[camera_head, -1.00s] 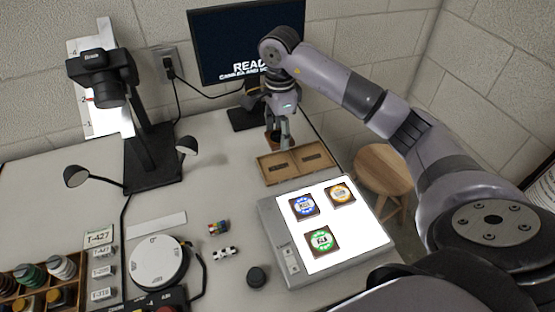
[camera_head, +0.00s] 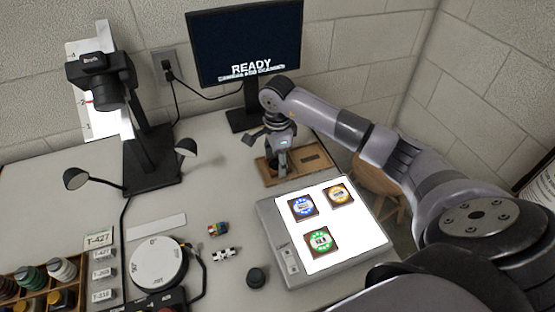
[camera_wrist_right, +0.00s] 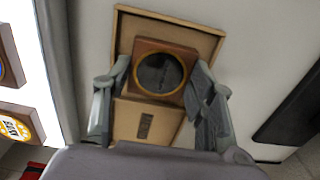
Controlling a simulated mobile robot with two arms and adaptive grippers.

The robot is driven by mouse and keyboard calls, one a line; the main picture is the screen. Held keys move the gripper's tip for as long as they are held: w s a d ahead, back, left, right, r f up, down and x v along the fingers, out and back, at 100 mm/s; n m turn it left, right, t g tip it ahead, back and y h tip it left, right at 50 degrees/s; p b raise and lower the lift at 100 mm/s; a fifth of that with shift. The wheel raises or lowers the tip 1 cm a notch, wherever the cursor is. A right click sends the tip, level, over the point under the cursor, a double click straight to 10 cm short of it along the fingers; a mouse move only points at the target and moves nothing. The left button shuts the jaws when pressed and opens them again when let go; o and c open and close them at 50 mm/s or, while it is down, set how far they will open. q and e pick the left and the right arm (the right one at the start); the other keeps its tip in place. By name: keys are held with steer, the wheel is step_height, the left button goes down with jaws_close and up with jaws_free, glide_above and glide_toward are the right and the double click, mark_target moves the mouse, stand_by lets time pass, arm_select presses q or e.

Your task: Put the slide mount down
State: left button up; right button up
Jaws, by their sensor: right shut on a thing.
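My right gripper (camera_head: 281,168) is over the left compartment of the wooden two-part tray (camera_head: 315,163) behind the light panel. In the right wrist view its fingers (camera_wrist_right: 160,78) are shut on the sides of the slide mount (camera_wrist_right: 148,47), a brown square frame with a dark round window and a gold ring. The mount is within the outline of one compartment of the tray (camera_wrist_right: 172,19); I cannot tell whether it touches the floor. In the head view the mount is mostly hidden by the gripper. My left gripper is not in view.
The lit panel (camera_head: 367,238) in front carries three slide mounts: blue (camera_head: 303,207), orange (camera_head: 340,193) and green (camera_head: 320,241). The monitor (camera_head: 246,45) stands behind the tray. A camera stand (camera_head: 150,160) is at left. The tray's other compartment is empty.

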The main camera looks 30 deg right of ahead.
mark_target(277, 164)
steer(key=shift+f, duration=0.2)
steer(key=o, duration=1.1)
steer(key=shift+r, duration=0.1)
steer(key=shift+r, duration=0.1)
step_height(277, 164, up, 12)
steer(key=shift+r+b, duration=0.1)
steer(key=shift+b, duration=0.4)
